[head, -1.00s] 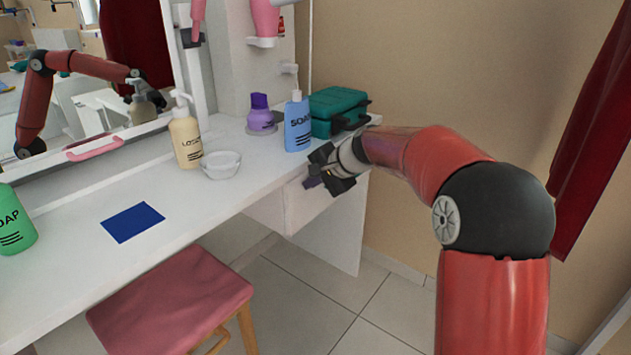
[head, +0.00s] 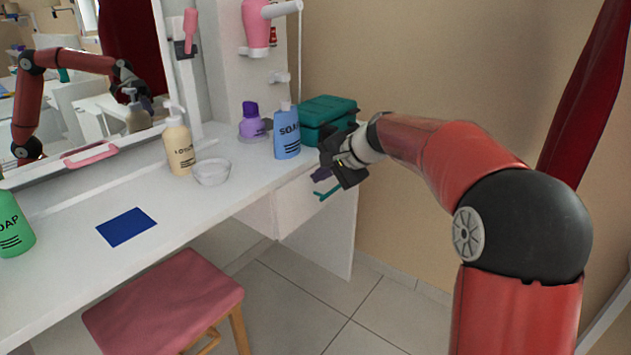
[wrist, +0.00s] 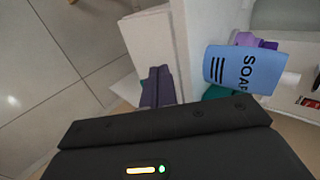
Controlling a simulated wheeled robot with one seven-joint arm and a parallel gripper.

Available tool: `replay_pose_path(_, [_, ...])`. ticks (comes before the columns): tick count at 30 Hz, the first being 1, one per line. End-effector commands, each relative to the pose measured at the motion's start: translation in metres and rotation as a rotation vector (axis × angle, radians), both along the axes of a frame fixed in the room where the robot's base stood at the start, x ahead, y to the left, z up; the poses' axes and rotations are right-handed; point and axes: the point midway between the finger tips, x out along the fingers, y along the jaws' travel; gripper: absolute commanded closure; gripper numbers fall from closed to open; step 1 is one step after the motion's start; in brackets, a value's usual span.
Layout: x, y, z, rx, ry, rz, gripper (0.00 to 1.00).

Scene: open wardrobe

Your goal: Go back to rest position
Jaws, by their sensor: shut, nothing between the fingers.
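My arm reaches in from the right, and my gripper (head: 320,174) is just in front of the white drawer (head: 296,207) under the right end of the vanity top. Its purple fingers are shut and empty. A teal drawer handle (head: 331,193) shows just below them, apart from them as far as I can see. In the wrist view the shut fingers (wrist: 157,84) point toward the white drawer front (wrist: 152,42). I cannot tell whether the drawer is fully closed.
On the vanity top (head: 70,268) stand a blue soap bottle (head: 287,137), a teal case (head: 322,112), a purple bottle (head: 251,125), a lotion bottle (head: 178,147), a glass bowl (head: 212,172) and a green soap bottle (head: 12,228). A pink stool (head: 165,305) stands below. Floor beside it is clear.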

Motion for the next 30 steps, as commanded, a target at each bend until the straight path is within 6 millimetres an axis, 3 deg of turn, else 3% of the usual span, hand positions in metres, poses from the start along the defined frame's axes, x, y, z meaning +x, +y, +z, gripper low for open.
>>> replay_pose_path(5, [-0.017, -0.007, 0.011, -0.038, -0.013, 0.015, 1.0])
replay_pose_path(8, [-0.049, -0.019, 0.018, -0.124, -0.041, 0.045, 1.0])
replay_pose_path(14, [-0.151, -0.062, 0.022, -0.386, -0.113, 0.14, 1.0])
replay_pose_path(21, [-0.274, -0.118, -0.003, -0.682, -0.169, 0.259, 1.0])
replay_pose_path(25, [-0.325, -0.142, -0.025, -0.804, -0.186, 0.317, 1.0])
replay_pose_path(30, [-0.362, -0.16, -0.047, -0.894, -0.193, 0.364, 1.0])
